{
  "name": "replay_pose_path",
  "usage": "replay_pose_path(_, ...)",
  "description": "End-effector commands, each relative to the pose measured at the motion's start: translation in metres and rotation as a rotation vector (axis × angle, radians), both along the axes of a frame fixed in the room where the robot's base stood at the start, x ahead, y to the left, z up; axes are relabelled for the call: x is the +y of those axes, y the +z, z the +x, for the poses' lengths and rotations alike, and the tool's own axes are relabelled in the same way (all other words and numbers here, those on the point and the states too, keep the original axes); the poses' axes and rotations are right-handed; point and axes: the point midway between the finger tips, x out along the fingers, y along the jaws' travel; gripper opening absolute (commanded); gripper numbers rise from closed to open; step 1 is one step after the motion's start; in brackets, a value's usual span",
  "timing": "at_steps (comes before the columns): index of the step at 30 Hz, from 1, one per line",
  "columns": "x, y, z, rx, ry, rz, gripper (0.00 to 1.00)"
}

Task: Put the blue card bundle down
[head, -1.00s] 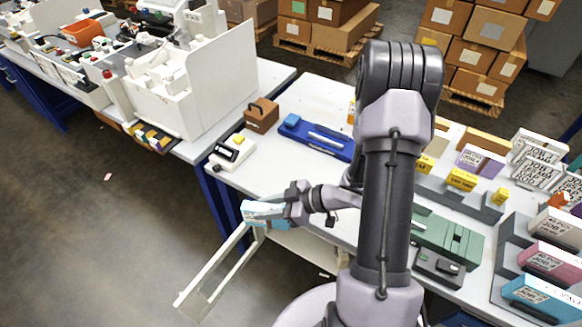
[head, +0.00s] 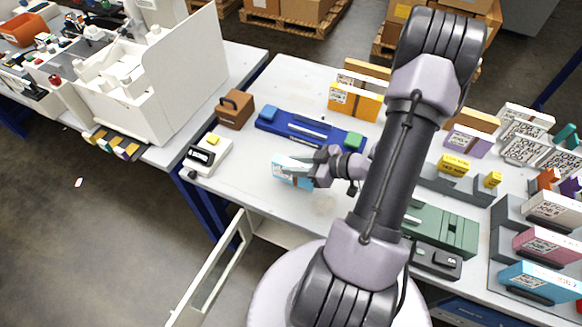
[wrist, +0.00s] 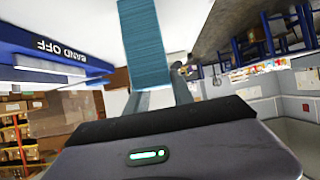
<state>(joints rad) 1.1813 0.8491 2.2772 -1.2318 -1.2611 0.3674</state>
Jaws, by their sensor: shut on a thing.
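The blue card bundle (head: 289,173) is light blue with a white label on its face. My gripper (head: 311,168) is shut on its right end. The bundle is over the bare white tabletop in front of the long blue tray; whether it touches the table I cannot tell. In the wrist view the bundle (wrist: 146,45) stands out from between the fingers (wrist: 155,98) as a blue slab with fine lines along its edge. The gripper hides the end it holds.
The long blue tray (head: 275,126) lies behind the bundle. A white device with a display (head: 207,157) stands to the left, with a brown box (head: 235,109) behind it. Orange bundles (head: 355,103) stand at the back. An open drawer (head: 225,262) juts out at the front left.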

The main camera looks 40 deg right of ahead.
Motion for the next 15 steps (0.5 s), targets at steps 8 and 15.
replay_pose_path(8, -0.017, -0.008, 0.034, 0.0, 0.001, 0.0, 0.0)
replay_pose_path(15, -0.017, -0.039, 0.032, 0.0, -0.001, 0.0, 0.0)
